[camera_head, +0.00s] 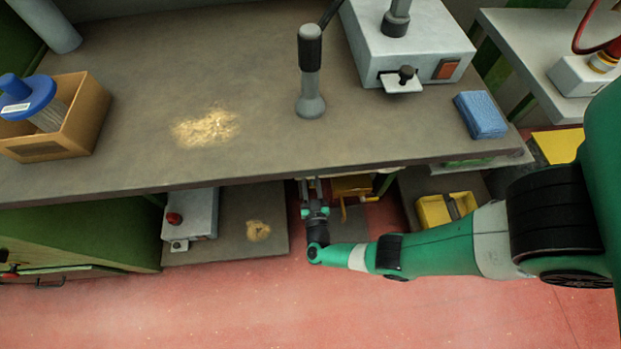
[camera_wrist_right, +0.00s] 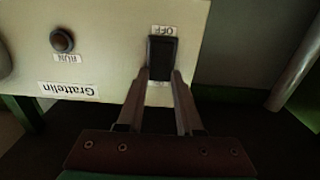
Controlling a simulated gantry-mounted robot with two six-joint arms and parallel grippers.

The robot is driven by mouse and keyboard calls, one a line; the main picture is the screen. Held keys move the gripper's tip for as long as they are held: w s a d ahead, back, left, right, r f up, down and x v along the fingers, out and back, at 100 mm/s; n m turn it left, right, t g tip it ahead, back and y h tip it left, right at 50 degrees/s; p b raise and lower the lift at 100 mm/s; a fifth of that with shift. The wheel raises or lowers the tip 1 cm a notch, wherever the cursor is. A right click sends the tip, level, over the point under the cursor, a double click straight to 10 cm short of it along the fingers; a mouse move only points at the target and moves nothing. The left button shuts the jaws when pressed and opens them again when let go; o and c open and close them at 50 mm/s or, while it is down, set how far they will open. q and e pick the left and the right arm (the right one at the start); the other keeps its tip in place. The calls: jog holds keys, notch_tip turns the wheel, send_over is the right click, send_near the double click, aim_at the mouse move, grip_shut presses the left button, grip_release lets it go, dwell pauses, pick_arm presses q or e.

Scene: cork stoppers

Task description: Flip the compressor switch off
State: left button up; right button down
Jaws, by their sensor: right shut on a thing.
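In the right wrist view a cream compressor box (camera_wrist_right: 110,30) fills the upper left, with an upside-down "Grattelin" label (camera_wrist_right: 67,90). A black switch (camera_wrist_right: 162,52) is on its face, with an upside-down "OFF" label (camera_wrist_right: 163,30) at its upper end in the picture. The label at its lower end is mostly hidden. My right gripper (camera_wrist_right: 160,80) has its fingers at either side of the switch's lower part, shut on it. In the head view my right gripper (camera_head: 313,192) reaches under the bench's front edge. My left gripper is out of view.
A dark round lamp (camera_wrist_right: 62,41) marked "RUN" is beside the switch. The bench top (camera_head: 235,65) overhangs my right gripper. Under it are a grey box with a red button (camera_head: 174,218) and a yellow bin (camera_head: 432,212). The red floor in front is clear.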

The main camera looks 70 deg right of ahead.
jog(key=c, duration=0.6)
grip_release()
jog(key=shift+o, duration=0.2)
jog(key=p+v, duration=0.1)
jog(key=v, duration=1)
jog(key=shift+s+a, duration=0.15)
jog(key=shift+a, duration=0.2)
